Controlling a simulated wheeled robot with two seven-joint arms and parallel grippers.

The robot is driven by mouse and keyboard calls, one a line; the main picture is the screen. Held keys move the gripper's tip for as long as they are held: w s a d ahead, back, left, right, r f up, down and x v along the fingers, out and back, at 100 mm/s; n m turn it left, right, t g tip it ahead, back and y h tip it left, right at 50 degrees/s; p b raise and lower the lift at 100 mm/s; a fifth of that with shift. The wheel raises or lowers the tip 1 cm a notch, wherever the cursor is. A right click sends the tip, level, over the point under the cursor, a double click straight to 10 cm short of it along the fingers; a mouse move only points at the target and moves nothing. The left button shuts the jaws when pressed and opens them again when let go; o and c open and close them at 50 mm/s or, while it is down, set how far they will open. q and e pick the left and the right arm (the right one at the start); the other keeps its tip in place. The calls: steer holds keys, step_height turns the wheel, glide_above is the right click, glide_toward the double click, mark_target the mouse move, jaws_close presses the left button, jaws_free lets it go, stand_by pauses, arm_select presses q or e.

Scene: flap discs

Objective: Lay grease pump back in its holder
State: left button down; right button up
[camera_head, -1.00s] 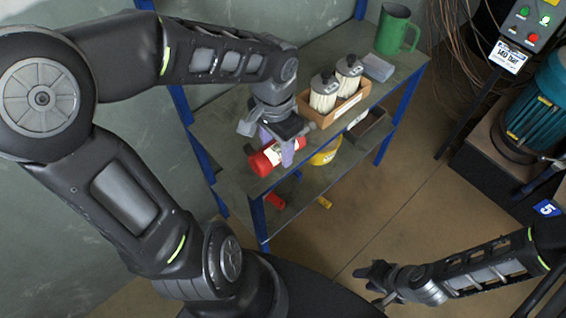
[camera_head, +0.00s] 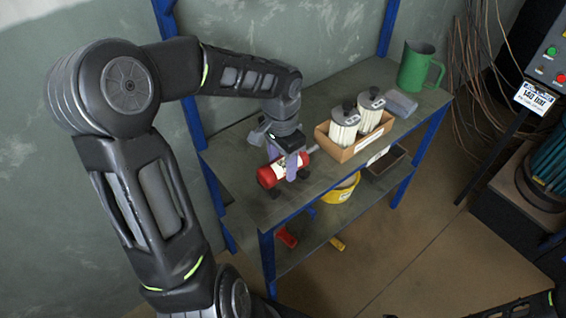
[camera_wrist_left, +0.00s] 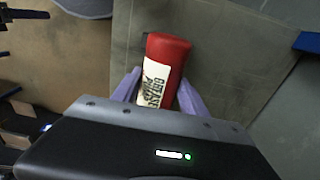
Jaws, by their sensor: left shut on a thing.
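The grease pump (camera_head: 268,176) is a red cylinder with a white label. My left gripper (camera_head: 283,163) has its purple fingers shut around it, over the near left part of the shelf's top board. The pump lies on its side, low over the board. Dark pieces (camera_head: 266,194) show just under and beside it; they may be its holder, but the pump and gripper cover most of them. In the left wrist view the pump (camera_wrist_left: 168,55) sits between the two fingers (camera_wrist_left: 160,86), with its red end pointing up. I cannot tell whether it touches the holder.
On the top board (camera_head: 240,206), a cardboard box (camera_head: 350,153) with two white filter canisters stands right of the pump, with a grey block (camera_head: 401,103) and a green mug (camera_head: 416,68) beyond. A yellow container (camera_head: 343,190) sits on the level below. Blue posts (camera_head: 268,262) frame the shelf.

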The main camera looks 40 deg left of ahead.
arm_select(q)
steer(key=shift+f, duration=0.35)
steer(key=shift+f+b, duration=0.35)
steer(key=c, duration=0.5)
jaws_free()
step_height(320, 180, up, 8)
steer(key=shift+p, duration=0.4)
stand_by(0.4)
